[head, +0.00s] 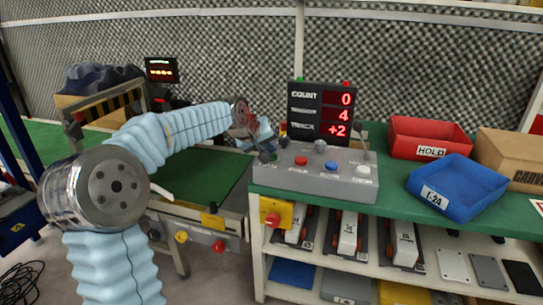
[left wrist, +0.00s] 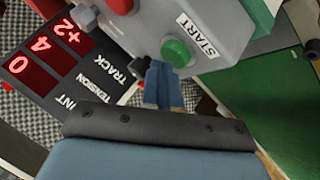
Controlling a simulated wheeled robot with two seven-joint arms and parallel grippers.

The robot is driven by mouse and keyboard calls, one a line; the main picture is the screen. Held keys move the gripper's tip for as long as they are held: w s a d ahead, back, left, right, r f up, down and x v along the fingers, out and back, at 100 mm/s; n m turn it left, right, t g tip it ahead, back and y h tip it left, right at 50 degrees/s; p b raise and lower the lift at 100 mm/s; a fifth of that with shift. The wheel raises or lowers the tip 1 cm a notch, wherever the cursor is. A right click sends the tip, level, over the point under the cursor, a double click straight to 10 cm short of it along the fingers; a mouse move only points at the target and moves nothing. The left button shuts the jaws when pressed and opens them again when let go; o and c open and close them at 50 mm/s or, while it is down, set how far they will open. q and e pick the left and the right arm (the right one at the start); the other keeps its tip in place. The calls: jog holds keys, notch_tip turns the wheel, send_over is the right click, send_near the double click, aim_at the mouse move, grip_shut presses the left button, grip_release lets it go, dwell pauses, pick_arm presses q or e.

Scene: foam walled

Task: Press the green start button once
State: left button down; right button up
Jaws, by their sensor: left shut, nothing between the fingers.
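The green start button (left wrist: 177,52) shows in the left wrist view on the grey control box (head: 318,184), beside a START label (left wrist: 198,35). My left gripper (head: 268,156) is at the left end of the box in the head view and hides the button there. In the left wrist view its shut, empty fingers (left wrist: 163,78) point at the button, with their tips at its edge. I cannot tell whether they touch it. My right gripper is in neither view.
The box also carries red (head: 300,161), blue (head: 331,166) and white (head: 363,170) buttons. A display (head: 320,109) behind reads count 0, tension 4, track +2. A blue bin (head: 457,188) and a red HOLD bin (head: 428,137) stand to the right on the green bench.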

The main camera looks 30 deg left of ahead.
pick_arm(q)
jog(key=shift+f, duration=0.45)
dwell(0.5)
jog(key=shift+r+p, duration=0.55)
jog(key=shift+r, duration=0.4)
notch_tip(320, 180, up, 5)
jog(key=p, duration=0.4)
jog(key=shift+r, duration=0.1)
dwell(0.4)
